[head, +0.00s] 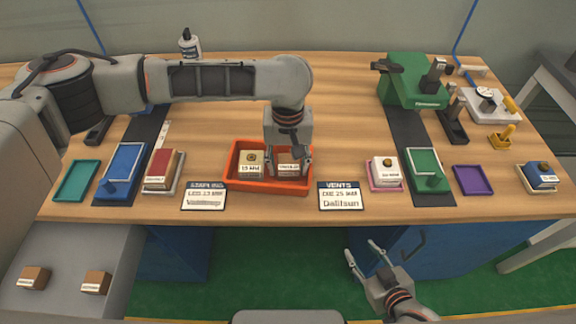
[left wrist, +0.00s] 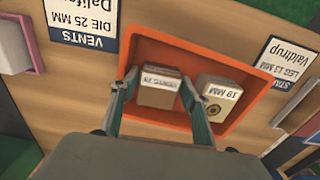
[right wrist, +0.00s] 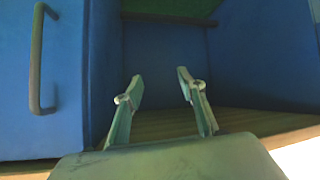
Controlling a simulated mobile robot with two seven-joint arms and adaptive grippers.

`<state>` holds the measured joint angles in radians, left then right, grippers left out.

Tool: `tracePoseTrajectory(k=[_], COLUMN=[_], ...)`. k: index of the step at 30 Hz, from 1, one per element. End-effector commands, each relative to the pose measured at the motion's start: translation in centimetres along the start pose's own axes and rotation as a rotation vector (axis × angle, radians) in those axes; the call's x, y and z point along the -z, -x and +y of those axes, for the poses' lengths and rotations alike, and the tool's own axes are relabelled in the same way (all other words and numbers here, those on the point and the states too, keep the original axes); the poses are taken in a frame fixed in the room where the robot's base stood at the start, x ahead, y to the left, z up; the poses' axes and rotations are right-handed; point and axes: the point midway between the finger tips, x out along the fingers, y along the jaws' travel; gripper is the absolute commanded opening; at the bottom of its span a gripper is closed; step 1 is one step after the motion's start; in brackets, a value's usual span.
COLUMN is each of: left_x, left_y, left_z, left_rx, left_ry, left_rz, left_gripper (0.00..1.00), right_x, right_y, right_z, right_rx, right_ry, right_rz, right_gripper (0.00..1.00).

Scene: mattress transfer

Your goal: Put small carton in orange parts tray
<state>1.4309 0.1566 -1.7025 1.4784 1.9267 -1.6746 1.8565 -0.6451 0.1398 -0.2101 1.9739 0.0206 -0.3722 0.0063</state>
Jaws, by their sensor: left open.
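The orange parts tray (head: 240,184) sits at the middle front of the bench; its rim also shows in the left wrist view (left wrist: 215,57). A small brown carton (head: 289,170) with a white label is in the tray's right part; it also shows in the left wrist view (left wrist: 158,98). My left gripper (head: 288,160) points down over the tray, its open fingers (left wrist: 158,80) on either side of this carton. A second labelled carton (head: 250,163) with a round mark stands beside it in the tray. My right gripper (head: 362,258) is open and empty, low in front of the bench.
Two brown cartons (head: 34,278) (head: 96,283) lie on a grey surface at lower left. Label cards (head: 204,196) (head: 340,196) flank the orange tray. Blue cabinets (right wrist: 60,130) are close to my right gripper.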

Motion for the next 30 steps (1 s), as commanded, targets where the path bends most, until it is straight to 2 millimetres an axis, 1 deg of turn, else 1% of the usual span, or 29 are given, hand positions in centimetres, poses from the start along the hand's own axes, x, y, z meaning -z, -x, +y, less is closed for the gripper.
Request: tracePoseTrajectory(k=[1, 10, 11, 12, 15, 18, 24, 27, 30], left_x=[0.0, -0.4, -0.3, -0.2, -0.1, -0.1, -0.2, -0.2, -0.2], left_y=[-0.5, -1.0, 0.1, 1.9, 4.6, 6.7, 10.1, 11.2, 11.7], left_z=[0.0, -0.1, -0.1, -0.1, -0.1, -0.1, -0.1, -0.1, -0.1], left_rx=[-0.001, 0.001, 0.003, 0.003, 0.002, 0.003, 0.003, 0.003, 0.003], left_ry=[0.001, -0.005, -0.005, -0.004, -0.004, -0.004, -0.004, -0.004, -0.004], left_rz=[-0.003, -0.017, -0.011, -0.005, -0.001, -0.001, -0.006, -0.006, -0.009], left_gripper=[0.45, 0.45, 0.45, 0.45, 0.45, 0.45, 0.45, 0.45, 0.45], right_x=[-1.0, -5.7, -4.8, -3.9, -2.6, -1.6, -1.5, -1.4, -1.4], right_y=[-0.4, -2.0, -1.9, -1.5, -1.2, -0.9, -0.4, -0.3, -0.3], right_z=[-0.2, -1.0, -0.7, -0.5, -0.2, -0.2, -0.6, -0.6, -0.6], right_rx=[0.002, 0.008, 0.004, 0.002, 0.000, 0.001, 0.008, 0.008, 0.009], right_ry=[0.000, 0.004, 0.007, 0.007, 0.000, -0.008, -0.012, -0.011, -0.010], right_rz=[-0.007, -0.047, -0.037, -0.032, -0.016, -0.002, -0.011, -0.013, -0.015], right_gripper=[0.40, 0.40, 0.40, 0.40, 0.40, 0.40, 0.40, 0.40, 0.40])
